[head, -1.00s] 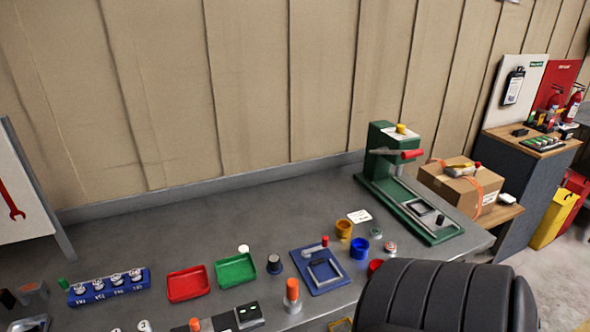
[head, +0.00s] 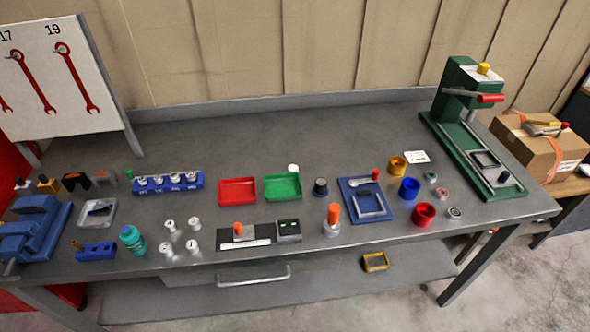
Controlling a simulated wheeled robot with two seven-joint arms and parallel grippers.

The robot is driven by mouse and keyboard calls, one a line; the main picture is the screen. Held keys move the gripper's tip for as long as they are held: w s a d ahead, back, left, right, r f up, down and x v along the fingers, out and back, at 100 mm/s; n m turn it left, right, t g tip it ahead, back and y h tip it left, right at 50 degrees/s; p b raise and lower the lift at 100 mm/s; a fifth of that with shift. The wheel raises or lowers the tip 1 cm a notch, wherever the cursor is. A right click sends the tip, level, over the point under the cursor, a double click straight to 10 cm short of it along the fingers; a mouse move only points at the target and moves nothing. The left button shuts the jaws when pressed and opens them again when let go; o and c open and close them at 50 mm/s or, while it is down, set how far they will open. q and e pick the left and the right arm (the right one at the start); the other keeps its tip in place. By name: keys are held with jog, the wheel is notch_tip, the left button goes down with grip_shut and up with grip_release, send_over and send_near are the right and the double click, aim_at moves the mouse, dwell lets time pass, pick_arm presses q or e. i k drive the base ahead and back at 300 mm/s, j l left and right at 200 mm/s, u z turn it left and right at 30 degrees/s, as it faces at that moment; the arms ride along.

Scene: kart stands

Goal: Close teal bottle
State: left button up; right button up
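A small teal bottle (head: 132,240) stands near the front edge of the grey workbench (head: 330,125), at its left part. Its upper part is lighter teal than its lower part. It is too small to tell whether its top is open or closed. A small white round piece (head: 293,168) sits at the back edge of the green tray (head: 283,187); I cannot tell what it is. Neither of my grippers is in view.
A blue holder (head: 96,251) and several silver pieces (head: 171,226) flank the bottle. A blue vise (head: 36,228) stands at the far left, a green press (head: 470,120) at the right. The bench's back strip is mostly clear.

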aim_at(130, 235)
jog(key=i+j+u, duration=0.1)
jog(key=u, duration=1.15)
